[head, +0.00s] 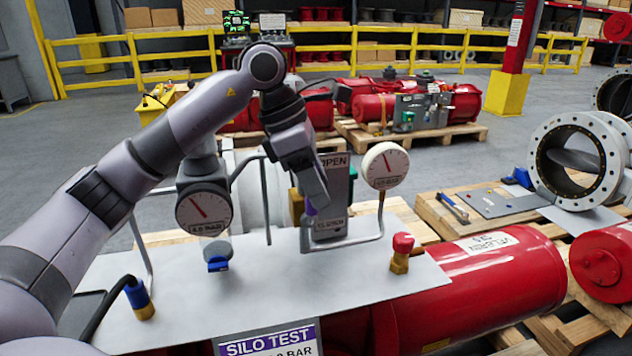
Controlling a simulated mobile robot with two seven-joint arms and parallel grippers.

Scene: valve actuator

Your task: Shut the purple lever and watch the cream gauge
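The purple lever (310,209) shows only as a small purple patch at the tip of my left gripper (317,200), in front of a grey panel marked OPEN at its top. My gripper hides most of the lever, so its angle is unclear. My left arm reaches in from the left and the gripper points down at the lever. I cannot tell whether its fingers are closed on it. The cream gauge (385,166) stands on a bent pipe just right of the panel, its red needle pointing up and slightly left. My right gripper is not in view.
A grey-rimmed gauge (203,211) stands left, above a blue handle (218,263). A red-capped brass fitting (401,252) and a blue-and-brass connector (139,297) with a black cable stand on the grey plate (290,300). A red cylinder (490,285) lies at right.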

